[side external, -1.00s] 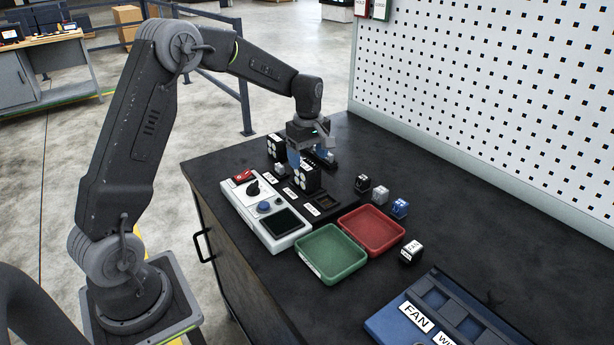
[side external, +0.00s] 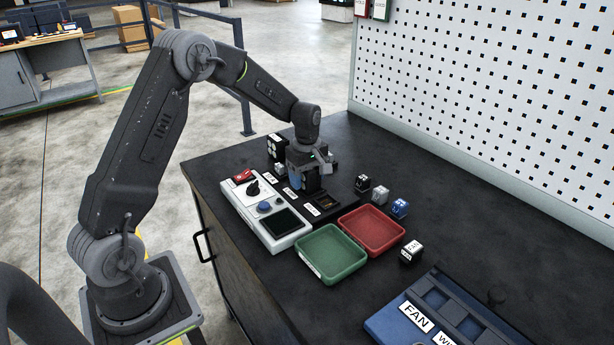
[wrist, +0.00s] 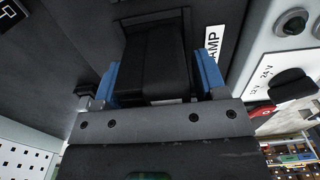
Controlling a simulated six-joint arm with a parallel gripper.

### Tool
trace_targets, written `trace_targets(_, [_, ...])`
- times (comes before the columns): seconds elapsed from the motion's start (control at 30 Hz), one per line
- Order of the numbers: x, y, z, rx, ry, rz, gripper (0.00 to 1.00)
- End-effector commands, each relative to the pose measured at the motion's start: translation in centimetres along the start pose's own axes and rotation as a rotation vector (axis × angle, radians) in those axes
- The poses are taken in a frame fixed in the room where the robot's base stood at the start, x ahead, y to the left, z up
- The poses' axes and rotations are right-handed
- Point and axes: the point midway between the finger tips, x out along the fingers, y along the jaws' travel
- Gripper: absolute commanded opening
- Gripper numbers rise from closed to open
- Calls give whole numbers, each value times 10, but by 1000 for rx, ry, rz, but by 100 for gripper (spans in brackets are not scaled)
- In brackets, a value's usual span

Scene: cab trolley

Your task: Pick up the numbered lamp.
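My gripper (side external: 312,182) is low over the labelled panel at the back of the bench. In the wrist view its two blue fingers (wrist: 160,82) are apart, one on each side of a black block (wrist: 152,62). I cannot tell whether they touch it. A white label (wrist: 213,50) reading "AMP", its start cut off, lies beside it. In the side view the gripper mostly hides this block, and I can read no number on it. A similar black block (side external: 276,145) with white round spots stands behind to the left.
A white control box (side external: 268,225) with a knob and red switch stands in front. Green (side external: 330,255) and red (side external: 372,230) trays lie to the right. Small cubes (side external: 380,193) sit behind them, and a FAN cube (side external: 411,252) beside them. A blue labelled case (side external: 425,320) is front right.

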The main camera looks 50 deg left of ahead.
Motion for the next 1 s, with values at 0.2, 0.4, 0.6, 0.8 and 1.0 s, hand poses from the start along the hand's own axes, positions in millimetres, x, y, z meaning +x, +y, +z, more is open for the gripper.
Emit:
trace_targets(0.2, [0, 0, 0, 0, 0, 0, 44])
trace_targets(0.4, [0, 0, 0, 0, 0, 0, 25])
trace_targets(0.6, [-1, 1, 0, 0, 1, 2, 8])
trace_targets(0.8, [-2, 1, 0, 0, 1, 3, 8])
trace_targets(1.0, [-18, 1, 0, 0, 1, 5, 8])
